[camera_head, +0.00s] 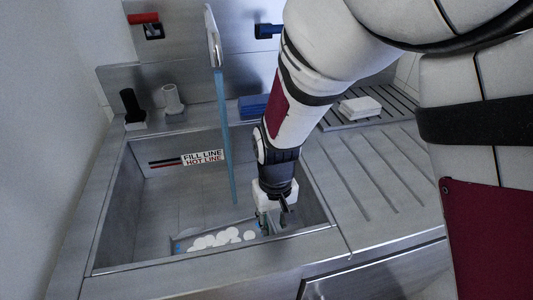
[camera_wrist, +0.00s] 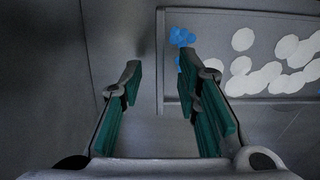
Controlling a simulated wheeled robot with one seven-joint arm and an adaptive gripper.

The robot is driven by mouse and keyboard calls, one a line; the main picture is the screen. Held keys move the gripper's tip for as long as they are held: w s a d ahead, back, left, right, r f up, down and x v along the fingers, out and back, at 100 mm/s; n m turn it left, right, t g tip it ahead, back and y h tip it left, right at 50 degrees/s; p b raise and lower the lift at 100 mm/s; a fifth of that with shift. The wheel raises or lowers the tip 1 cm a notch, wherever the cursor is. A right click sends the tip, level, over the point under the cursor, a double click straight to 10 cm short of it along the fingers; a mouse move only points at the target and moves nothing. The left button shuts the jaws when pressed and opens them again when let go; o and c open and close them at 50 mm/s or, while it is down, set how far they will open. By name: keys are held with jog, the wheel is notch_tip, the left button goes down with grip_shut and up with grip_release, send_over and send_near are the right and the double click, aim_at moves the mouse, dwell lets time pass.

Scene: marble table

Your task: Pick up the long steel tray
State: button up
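The long steel tray (camera_head: 207,231) lies low in the sink basin, with several white discs and a small blue thing in it. In the wrist view the tray (camera_wrist: 212,30) fills the upper right, with white discs and a blue cluster near its left end. My gripper (camera_head: 274,222) is down in the basin at the tray's right end in the head view. In the wrist view my gripper (camera_wrist: 158,70) is open and empty. Its teal fingers appear on either side of the tray's end wall. I cannot tell whether they touch it. My gripper hides the tray's right end in the head view.
The sink basin (camera_head: 116,225) has steel walls close around my gripper. A tap (camera_head: 213,45) with a blue stream (camera_head: 226,140) stands left of my arm. White blocks (camera_head: 360,107) lie on the rack at right. The ribbed drainboard (camera_head: 375,180) is clear.

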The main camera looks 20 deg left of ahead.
jog(key=shift+f, duration=0.65)
grip_shut()
jog(key=shift+r, duration=0.1)
